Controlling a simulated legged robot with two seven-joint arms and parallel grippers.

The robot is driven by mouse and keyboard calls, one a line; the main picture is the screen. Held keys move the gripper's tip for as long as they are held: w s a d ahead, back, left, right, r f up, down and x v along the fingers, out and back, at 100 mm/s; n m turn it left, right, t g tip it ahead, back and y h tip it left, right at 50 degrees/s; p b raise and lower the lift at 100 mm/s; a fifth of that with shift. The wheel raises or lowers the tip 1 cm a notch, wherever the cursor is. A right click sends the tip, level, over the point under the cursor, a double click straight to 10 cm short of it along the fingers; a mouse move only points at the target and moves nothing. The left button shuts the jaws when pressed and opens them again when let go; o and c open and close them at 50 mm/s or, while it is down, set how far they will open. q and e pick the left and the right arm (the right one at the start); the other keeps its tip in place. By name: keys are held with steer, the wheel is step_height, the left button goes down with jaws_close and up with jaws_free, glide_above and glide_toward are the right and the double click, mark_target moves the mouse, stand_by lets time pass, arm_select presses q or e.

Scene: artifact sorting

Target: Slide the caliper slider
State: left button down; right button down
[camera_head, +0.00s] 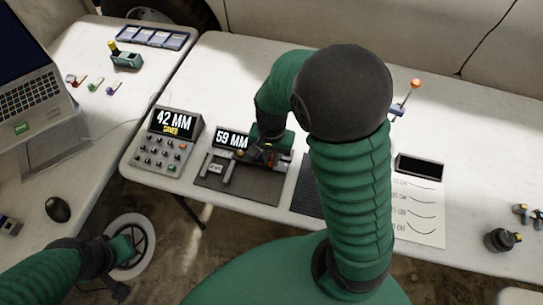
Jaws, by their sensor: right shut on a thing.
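The caliper (228,167) stands on a dark mat (238,190) on the white table, with a display behind it reading 59 MM. My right gripper (262,150) is at the caliper's right part, shut on what looks like the caliper slider; the fingertips are small and partly hidden by my arm. A grey keypad box (165,150) left of the caliper reads 42 MM with a smaller yellow word under it. My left gripper (118,288) is at the lower left, off the tables and low over the floor; its fingers are too dark to judge.
A laptop (35,95), a mouse (57,209), a small green device (126,61) and a sample tray (153,37) are on the left table. A sheet with curves (419,213), a dark box (420,165) and a small dark object (501,240) are at right.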

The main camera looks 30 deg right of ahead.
stand_by(0.4)
steer(key=shift+s+d+r+p, duration=0.25)
steer(key=shift+s+d+p, duration=0.1)
steer(key=shift+p, duration=0.35)
steer(key=shift+s+f, duration=0.1)
steer(key=shift+f, duration=0.1)
steer(key=shift+d, duration=0.15)
steer(key=c, duration=1.4)
jaws_free()
steer(key=shift+f, duration=0.1)
steer(key=shift+c, duration=0.2)
step_height(320, 180, up, 17)
steer(key=p, duration=0.4)
